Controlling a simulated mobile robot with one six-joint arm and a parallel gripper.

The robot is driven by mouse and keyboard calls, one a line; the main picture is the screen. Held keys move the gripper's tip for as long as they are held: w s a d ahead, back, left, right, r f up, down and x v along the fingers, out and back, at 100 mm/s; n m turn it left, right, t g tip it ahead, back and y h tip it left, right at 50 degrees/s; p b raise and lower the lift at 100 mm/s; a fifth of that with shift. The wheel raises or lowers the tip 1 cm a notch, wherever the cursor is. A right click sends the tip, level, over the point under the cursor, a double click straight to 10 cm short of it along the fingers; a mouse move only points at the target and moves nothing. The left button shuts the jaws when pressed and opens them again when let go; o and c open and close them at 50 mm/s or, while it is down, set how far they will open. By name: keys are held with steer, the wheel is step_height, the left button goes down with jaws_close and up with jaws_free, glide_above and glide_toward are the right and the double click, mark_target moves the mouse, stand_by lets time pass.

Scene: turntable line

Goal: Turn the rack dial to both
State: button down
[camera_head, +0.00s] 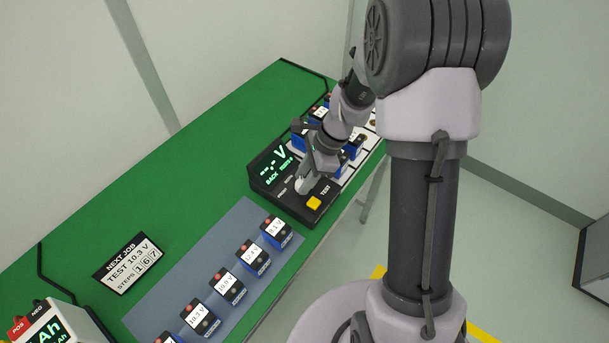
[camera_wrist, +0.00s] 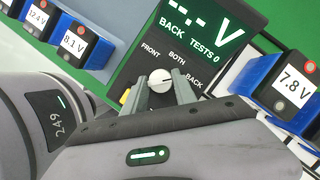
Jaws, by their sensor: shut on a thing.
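The rack dial is a white round knob (camera_wrist: 160,80) on the black tester panel, with FRONT, BOTH and BACK printed around it. My gripper (camera_wrist: 161,87) has a finger on each side of the dial and is shut on it. Which mark the dial points to is hard to read. The tester display (camera_wrist: 205,20) shows "--.- V", BACK and TESTS 0. In the head view my gripper (camera_head: 305,182) reaches down to the tester (camera_head: 268,181), and the fingers partly hide the dial.
A yellow TEST button (camera_head: 314,203) sits close beside the dial. Battery packs stand in the rack behind, one marked 7.8 V (camera_wrist: 285,90). Several more packs stand on a blue-grey mat (camera_head: 240,222). A job card (camera_head: 130,263) reads TEST 10.3 V.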

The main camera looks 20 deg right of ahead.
steer(key=n+g+p, duration=0.1)
steer(key=n, duration=0.1)
steer(key=n+p, duration=0.2)
steer(key=shift+w+r+g, duration=0.1)
steer(key=shift+r+g, duration=0.1)
steer(key=shift+g, duration=0.2)
steer(key=shift+w+f+n+g+h+p, duration=0.1)
steer(key=shift+n+g+h+p, duration=0.2)
steer(key=shift+n+p, duration=0.6)
steer(key=shift+f+n+g+h+p, duration=0.1)
steer(key=shift+n+g+p, duration=0.4)
steer(key=shift+n, duration=0.7)
